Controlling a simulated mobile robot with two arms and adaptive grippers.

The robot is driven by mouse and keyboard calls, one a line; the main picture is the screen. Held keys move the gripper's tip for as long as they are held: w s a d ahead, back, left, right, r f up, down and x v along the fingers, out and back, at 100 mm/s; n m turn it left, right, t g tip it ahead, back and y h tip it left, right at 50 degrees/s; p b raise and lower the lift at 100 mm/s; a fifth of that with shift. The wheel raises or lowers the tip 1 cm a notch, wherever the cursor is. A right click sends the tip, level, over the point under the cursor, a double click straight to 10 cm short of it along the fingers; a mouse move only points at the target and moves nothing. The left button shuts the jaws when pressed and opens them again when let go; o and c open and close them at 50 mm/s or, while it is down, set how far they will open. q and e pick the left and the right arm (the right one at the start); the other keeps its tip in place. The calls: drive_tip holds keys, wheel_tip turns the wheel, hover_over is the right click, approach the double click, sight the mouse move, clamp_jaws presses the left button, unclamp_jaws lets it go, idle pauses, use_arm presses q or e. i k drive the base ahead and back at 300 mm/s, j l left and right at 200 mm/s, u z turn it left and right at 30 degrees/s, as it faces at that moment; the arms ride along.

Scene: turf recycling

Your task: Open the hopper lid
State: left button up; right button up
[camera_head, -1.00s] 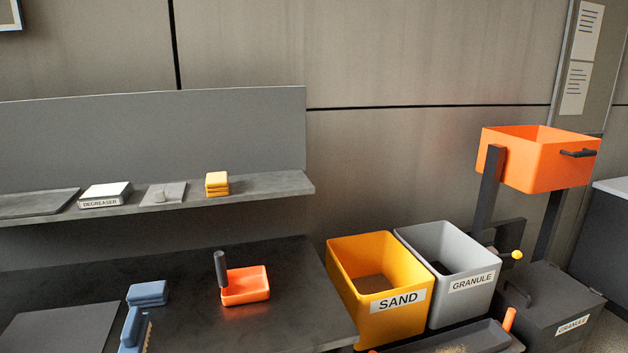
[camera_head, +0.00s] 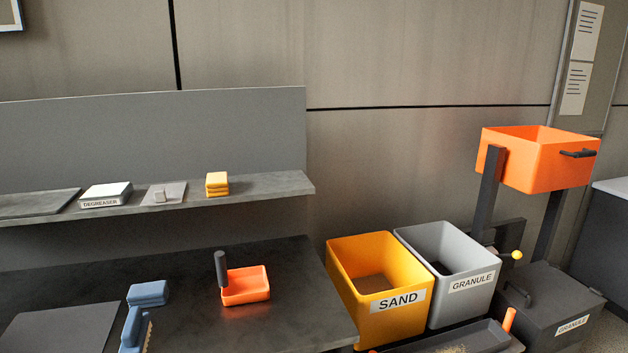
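A dark box with a GRANULE label (camera_head: 573,325) stands on the floor at the lower right. Its flat dark lid (camera_head: 560,288) lies shut on top and carries a dark bar handle (camera_head: 519,293). An orange open-topped bin (camera_head: 550,167) is held above and behind the box on dark posts (camera_head: 486,207). It has a dark handle (camera_head: 578,154) on its side. Which of the two is the hopper is not marked, but only the dark box shows a lid. Neither of my grippers is in view.
A yellow SAND bin (camera_head: 345,262) and a grey GRANULE bin (camera_head: 473,262) stand left of the box. A dark tray (camera_head: 490,338) lies in front of them. A yellow-tipped lever (camera_head: 516,255) sticks out behind the box. A workbench (camera_head: 190,285) with tools fills the left.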

sight(547, 296)
drive_tip(key=z, duration=1.4)
drive_tip(key=i+l+z, duration=0.45)
drive_tip(key=i, duration=0.3)
drive_tip(key=i+l+z, duration=0.15)
drive_tip(key=i, duration=0.7)
drive_tip(key=i+l+z, duration=0.15)
drive_tip(key=i, duration=0.65)
